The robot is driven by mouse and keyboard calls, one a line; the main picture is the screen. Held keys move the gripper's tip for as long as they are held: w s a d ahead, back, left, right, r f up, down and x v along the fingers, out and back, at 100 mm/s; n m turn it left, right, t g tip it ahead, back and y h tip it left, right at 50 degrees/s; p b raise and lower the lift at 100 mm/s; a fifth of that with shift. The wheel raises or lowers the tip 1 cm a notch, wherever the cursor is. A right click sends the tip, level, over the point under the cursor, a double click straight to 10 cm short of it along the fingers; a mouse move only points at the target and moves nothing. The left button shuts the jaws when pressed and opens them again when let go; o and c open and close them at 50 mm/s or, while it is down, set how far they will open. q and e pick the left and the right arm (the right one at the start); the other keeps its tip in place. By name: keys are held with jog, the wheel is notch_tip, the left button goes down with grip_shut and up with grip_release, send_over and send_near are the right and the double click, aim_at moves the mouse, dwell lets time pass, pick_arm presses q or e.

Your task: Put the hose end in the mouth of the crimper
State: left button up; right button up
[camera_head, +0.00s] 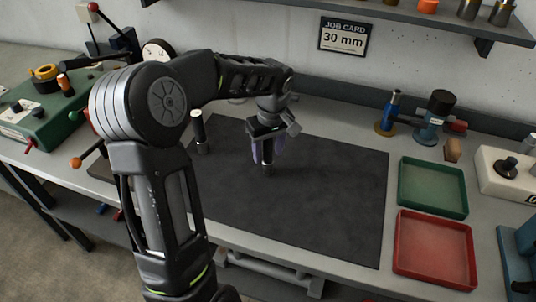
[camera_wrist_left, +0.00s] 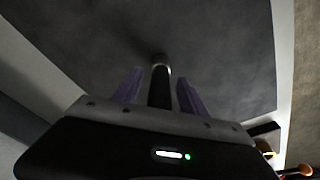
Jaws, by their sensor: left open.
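My left gripper (camera_head: 267,150) points down over the dark mat, with its purple fingers apart. In the left wrist view the open fingers (camera_wrist_left: 159,90) stand either side of a short black cylinder (camera_wrist_left: 160,84) with a greyish end, with gaps showing on both sides. This cylinder may be the hose end; its lower part shows below the fingers in the head view (camera_head: 268,169). Another black cylinder (camera_head: 201,139) with a pale top stands upright at the mat's left. I cannot tell for sure which device is the crimper. My right gripper is out of view.
A green machine (camera_head: 45,118) with levers is at the left. Green (camera_head: 433,208) and red (camera_head: 435,276) trays lie right of the mat (camera_head: 330,190). Blue tools (camera_head: 432,127) stand behind them; a white box (camera_head: 500,178) is far right. The mat's right part is clear.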

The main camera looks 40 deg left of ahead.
pick_arm(q)
grip_shut()
dwell(0.5)
